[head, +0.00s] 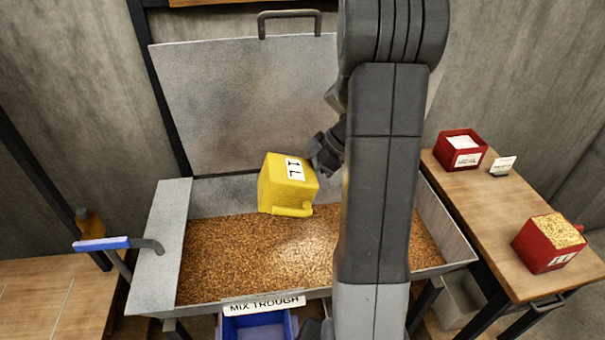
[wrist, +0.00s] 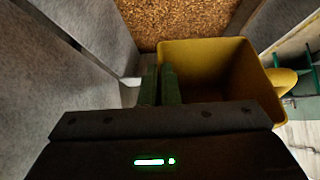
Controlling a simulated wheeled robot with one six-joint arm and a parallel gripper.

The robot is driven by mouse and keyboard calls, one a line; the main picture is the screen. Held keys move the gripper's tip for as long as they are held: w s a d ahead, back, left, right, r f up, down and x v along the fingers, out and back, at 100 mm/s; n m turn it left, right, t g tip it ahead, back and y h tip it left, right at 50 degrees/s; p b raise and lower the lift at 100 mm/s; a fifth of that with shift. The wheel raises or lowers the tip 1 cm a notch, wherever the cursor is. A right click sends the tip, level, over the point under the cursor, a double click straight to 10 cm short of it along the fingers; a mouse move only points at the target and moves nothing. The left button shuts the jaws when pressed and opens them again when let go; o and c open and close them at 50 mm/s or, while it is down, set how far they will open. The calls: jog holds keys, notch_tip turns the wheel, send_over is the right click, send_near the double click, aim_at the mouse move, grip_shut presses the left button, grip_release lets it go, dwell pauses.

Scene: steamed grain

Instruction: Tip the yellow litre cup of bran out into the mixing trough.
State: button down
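The yellow litre cup (head: 280,184) hangs strongly tilted over the mixing trough (head: 158,245), apart from the grain below. Its 1L label is turned on its side and its handle points down. My gripper (head: 325,152) is at the cup's upper right in the head view. In the wrist view its two fingers (wrist: 160,85) are close together at the left wall of the cup (wrist: 205,60), shut on it. The inside walls I can see are bare yellow; the lower part of the inside is hidden by my gripper. Brown grain (head: 240,255) covers the trough floor.
The trough's grey lid (head: 245,95) stands raised behind. A blue-handled lever (head: 103,243) is at the left. On the right table (head: 480,215) are a red box (head: 461,151) and a red cup of pale flakes (head: 546,246). A blue crate (head: 255,327) sits below.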

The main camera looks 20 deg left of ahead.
aim_at(301, 158)
notch_tip(301, 158, up, 5)
jog(key=shift+r+p, duration=0.1)
jog(key=shift+p, duration=0.7)
jog(key=t+h, duration=0.1)
jog(key=h, duration=0.1)
jog(key=shift+s+a+r+t+h, duration=0.15)
jog(key=shift+r+t+h, duration=0.1)
jog(key=shift+t+h, duration=0.15)
jog(key=shift+r+t+h+p, duration=0.15)
jog(key=shift+t+h+p, duration=0.55)
jog(key=shift+h, duration=0.5)
jog(key=shift+t+h, duration=0.3)
jog(key=shift+h, duration=0.3)
jog(key=t+h, duration=0.2)
jog(key=h, duration=0.1)
jog(key=shift+r+p, duration=0.25)
jog(key=shift+p, duration=0.15)
jog(key=t+h, duration=0.1)
jog(key=h, duration=0.1)
jog(key=t+h, duration=0.1)
jog(key=h, duration=0.2)
jog(key=shift+r+t, duration=0.35)
jog(key=shift+t, duration=0.05)
jog(key=h, duration=0.1)
jog(key=t+h, duration=0.1)
jog(key=shift+r+h+p, duration=0.2)
jog(key=shift+h+p, duration=0.1)
jog(key=shift+r+t+h, duration=0.2)
jog(key=shift+t+h, duration=0.6)
jog(key=shift+h, duration=0.1)
